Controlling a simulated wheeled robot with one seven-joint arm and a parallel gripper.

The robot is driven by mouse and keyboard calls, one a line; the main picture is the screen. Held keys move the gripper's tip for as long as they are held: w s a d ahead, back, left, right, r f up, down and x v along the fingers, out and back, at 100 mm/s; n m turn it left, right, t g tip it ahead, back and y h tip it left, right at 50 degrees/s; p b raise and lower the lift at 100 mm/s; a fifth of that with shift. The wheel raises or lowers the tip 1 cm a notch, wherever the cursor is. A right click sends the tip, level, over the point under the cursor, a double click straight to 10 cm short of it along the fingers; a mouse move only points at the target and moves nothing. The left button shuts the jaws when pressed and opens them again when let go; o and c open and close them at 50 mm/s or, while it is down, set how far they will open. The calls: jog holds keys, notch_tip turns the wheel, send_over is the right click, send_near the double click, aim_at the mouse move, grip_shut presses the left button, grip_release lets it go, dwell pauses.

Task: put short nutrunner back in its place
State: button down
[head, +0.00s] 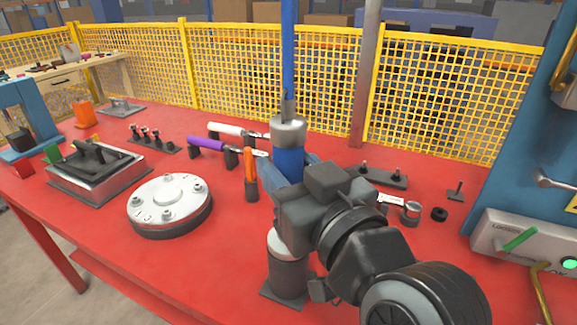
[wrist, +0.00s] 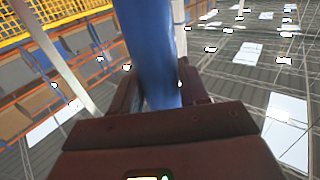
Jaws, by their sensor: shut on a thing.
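The short nutrunner (head: 288,162) is an upright tool with a blue body and a silver collar at its top, with a thin dark tip above. My gripper (head: 286,183) is shut around its blue body, and the fingers are partly hidden by my wrist. Below, a silver part (head: 283,243) shows at the mouth of a dark cylindrical holder (head: 288,278) on a square base; I cannot tell whether the tool is fully seated in it. In the wrist view the blue body (wrist: 153,55) stands between the dark fingers.
A round flanged cover (head: 168,205) and a grey block with a black handle (head: 92,165) are at left. A socket wrench (head: 410,212) is at right. The red table's front left (head: 190,270) is clear.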

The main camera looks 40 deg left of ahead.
jog(key=shift+c, duration=2.4)
grip_release()
jog(key=shift+f, duration=0.3)
jog(key=b+v, duration=0.1)
jog(key=v, duration=0.7)
jog(key=shift+a, duration=0.1)
